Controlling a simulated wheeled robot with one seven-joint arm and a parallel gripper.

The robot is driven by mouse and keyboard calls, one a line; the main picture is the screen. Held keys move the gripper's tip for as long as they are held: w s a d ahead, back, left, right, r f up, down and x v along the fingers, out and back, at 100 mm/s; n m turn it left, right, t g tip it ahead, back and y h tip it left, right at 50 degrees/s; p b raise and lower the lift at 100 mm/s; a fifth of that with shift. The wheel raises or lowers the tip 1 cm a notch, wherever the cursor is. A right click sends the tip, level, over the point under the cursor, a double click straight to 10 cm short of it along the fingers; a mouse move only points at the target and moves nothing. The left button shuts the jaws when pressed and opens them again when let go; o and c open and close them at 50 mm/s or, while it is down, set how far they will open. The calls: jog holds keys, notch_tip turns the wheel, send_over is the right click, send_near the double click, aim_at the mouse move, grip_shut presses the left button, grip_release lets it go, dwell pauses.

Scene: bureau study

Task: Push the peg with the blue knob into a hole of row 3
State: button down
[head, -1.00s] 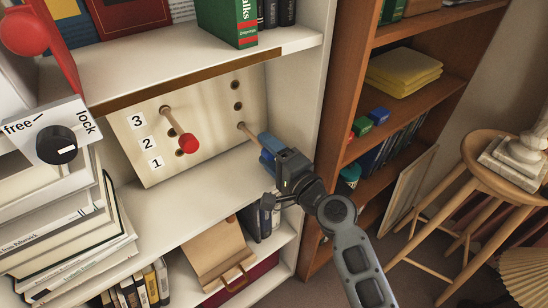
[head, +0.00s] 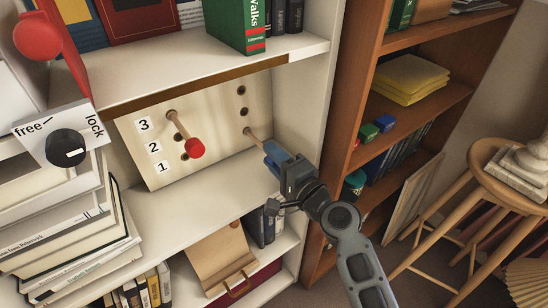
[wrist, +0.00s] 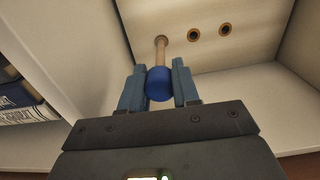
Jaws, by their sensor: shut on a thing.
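A pale board (head: 215,118) with numbers 3, 2 and 1 from top to bottom at its left has two columns of holes. The peg (head: 255,138) with the blue knob (wrist: 159,84) meets the lowest hole of the right column, level with row 1; its shaft (wrist: 162,52) stands out from the board. My gripper (head: 275,157) is shut on the blue knob, a finger on each side in the wrist view. The row 3 hole (head: 241,90) and row 2 hole (head: 244,111) of that column are empty. A red-knobbed peg (head: 194,148) sits in the left row 3 hole.
A free/lock dial (head: 67,148) and stacked books (head: 85,245) stand left of the board. The white shelf side wall (head: 318,105) rises close to the right of my gripper. A shelf (head: 150,90) overhangs the board. The shelf floor (head: 190,190) before the board is clear.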

jog(key=shift+s+d, duration=0.1)
jog(key=shift+s, duration=0.05)
jog(key=v, duration=0.6)
dwell(1.3)
jog(key=shift+r, duration=0.2)
